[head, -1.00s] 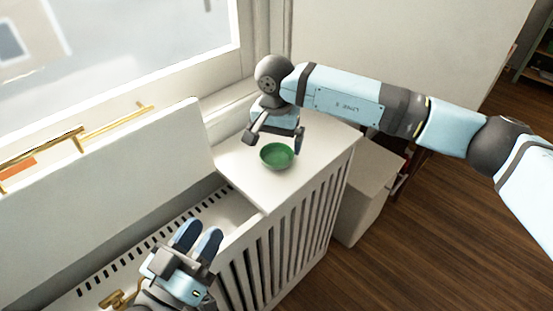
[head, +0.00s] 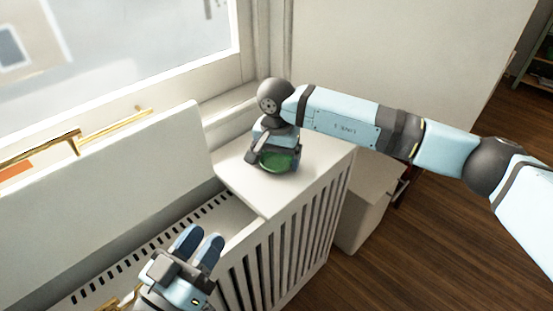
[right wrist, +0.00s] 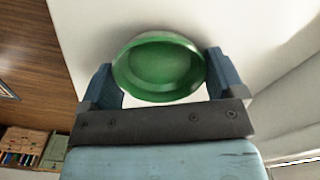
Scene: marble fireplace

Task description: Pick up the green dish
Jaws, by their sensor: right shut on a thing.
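The green dish (head: 279,163) is a small round bowl on the white radiator cover's top (head: 318,148), near the window wall. My right gripper (head: 275,161) is lowered around it and shut on it, one finger at each side. In the right wrist view the dish (right wrist: 160,66) sits between the two fingers (right wrist: 160,78), with its open top facing the camera. I cannot tell whether it is lifted off the surface. My left gripper (head: 200,245) is at the lower left, apart from the dish, its two fingers close together and nothing visible between them.
A raised white panel (head: 120,185) with brass bars (head: 75,138) stands along the window at left. A slotted opening (head: 165,238) lies in front of it. A pale box (head: 365,205) stands on the wooden floor (head: 420,240) right of the cover.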

